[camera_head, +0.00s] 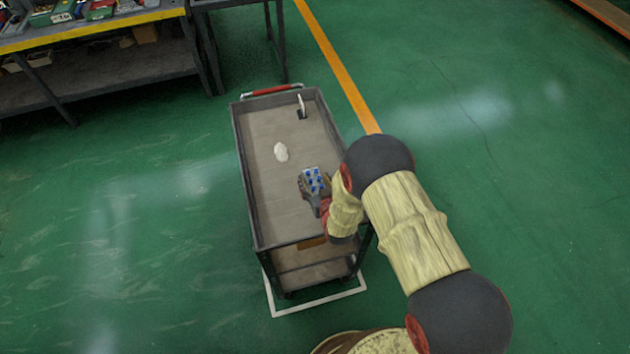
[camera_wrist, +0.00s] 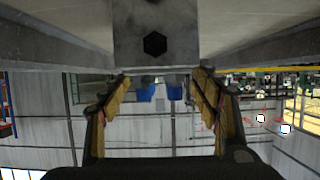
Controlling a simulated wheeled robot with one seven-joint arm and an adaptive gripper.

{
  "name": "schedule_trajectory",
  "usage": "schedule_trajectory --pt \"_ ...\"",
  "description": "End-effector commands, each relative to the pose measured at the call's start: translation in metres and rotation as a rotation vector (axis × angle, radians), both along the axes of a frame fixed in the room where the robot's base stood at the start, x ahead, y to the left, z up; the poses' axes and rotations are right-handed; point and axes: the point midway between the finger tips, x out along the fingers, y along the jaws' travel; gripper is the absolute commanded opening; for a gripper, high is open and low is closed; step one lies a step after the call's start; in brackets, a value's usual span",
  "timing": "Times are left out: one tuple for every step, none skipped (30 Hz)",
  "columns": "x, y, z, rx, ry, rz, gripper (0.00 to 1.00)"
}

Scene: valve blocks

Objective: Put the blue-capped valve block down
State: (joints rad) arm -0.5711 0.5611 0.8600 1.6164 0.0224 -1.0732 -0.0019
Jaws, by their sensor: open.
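The valve block with blue caps (camera_head: 314,180) is in the grey cart tray, right of the middle, in the head view. In the wrist view its grey metal body (camera_wrist: 155,20) with a dark hexagonal hole fills the top centre. Two blue caps show just below the body, between the fingers. My gripper (camera_head: 313,193) is at the block's near side; in the wrist view (camera_wrist: 162,82) its yellow-padded fingers are apart, one on each side of the caps. Contact between fingers and block cannot be told. The block's underside is hidden.
The cart tray (camera_head: 262,205) has raised walls. A white lump (camera_head: 281,152) lies in it beyond the block, and a small upright white-and-dark item (camera_head: 302,107) stands at its far right. The tray's left side is bare. A workbench (camera_head: 100,35) stands at upper left.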

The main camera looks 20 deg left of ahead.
Motion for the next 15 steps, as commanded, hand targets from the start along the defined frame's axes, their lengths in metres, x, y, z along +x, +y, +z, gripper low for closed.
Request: schedule_trajectory --pt "0.000 0.000 0.000 0.000 0.000 0.000 0.63" --pt "0.000 0.000 0.000 0.000 0.000 0.000 0.63" --pt "0.000 0.000 0.000 0.000 0.000 0.000 0.63" --pt "0.000 0.000 0.000 0.000 0.000 0.000 0.63" --pt "0.000 0.000 0.000 0.000 0.000 0.000 0.63" --pt "0.000 0.000 0.000 0.000 0.000 0.000 0.63" --pt "0.000 0.000 0.000 0.000 0.000 0.000 0.63" --pt "0.000 0.000 0.001 0.000 0.000 0.000 0.63" --pt "0.000 0.000 0.002 0.000 0.000 0.000 0.63" --pt "0.000 0.000 0.003 0.000 0.000 0.000 0.63" --pt "-0.003 -0.002 0.004 -0.001 0.001 0.000 0.63" --pt "-0.007 -0.004 0.006 -0.001 0.001 0.000 0.63" --pt "-0.010 -0.006 0.008 -0.001 0.001 0.000 0.63" --pt "-0.015 -0.009 0.009 -0.001 0.002 0.000 0.63" --pt "-0.020 -0.012 0.013 -0.001 0.001 0.000 0.63"
